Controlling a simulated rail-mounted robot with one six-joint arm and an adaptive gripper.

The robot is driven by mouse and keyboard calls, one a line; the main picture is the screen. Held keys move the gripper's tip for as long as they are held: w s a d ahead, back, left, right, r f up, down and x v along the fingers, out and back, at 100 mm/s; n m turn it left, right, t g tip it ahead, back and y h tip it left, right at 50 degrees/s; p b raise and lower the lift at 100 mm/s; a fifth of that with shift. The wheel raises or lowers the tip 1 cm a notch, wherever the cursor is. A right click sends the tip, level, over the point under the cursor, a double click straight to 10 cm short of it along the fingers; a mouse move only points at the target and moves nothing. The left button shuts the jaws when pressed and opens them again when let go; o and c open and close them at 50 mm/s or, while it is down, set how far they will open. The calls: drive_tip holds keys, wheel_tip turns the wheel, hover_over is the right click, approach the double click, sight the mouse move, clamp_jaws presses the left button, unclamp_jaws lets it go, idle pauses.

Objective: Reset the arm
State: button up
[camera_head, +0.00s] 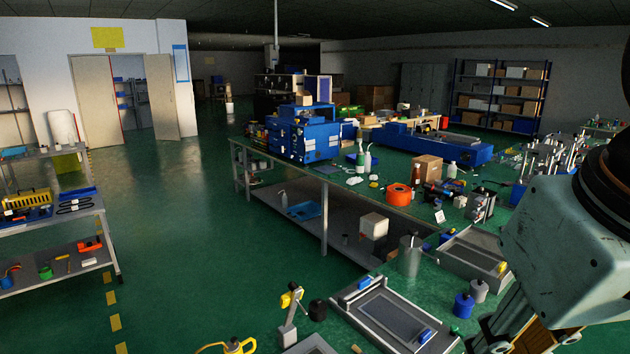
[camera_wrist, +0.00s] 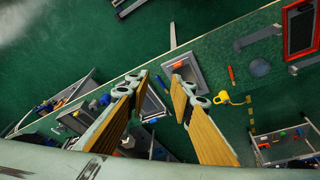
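My gripper (camera_wrist: 158,84) shows in the wrist view with its two fingers spread apart. Yellowish pads line the fingers, and nothing is held between them. Beyond the gap lies the green bench top with a grey tray (camera_wrist: 186,72) on it. In the head view my arm fills the right edge, and part of my gripper (camera_head: 525,335) shows at the bottom right, over the near bench. Its fingertips are partly out of frame there.
A blue machine (camera_head: 303,134) stands on the long bench. The left floor aisle (camera_head: 190,230) is clear.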

drive_tip(key=shift+s+a+f, duration=0.15)
drive_tip(key=shift+s, duration=0.6)
drive_tip(key=shift+s+a+f, duration=0.1)
drive_tip(key=shift+s, duration=0.6)
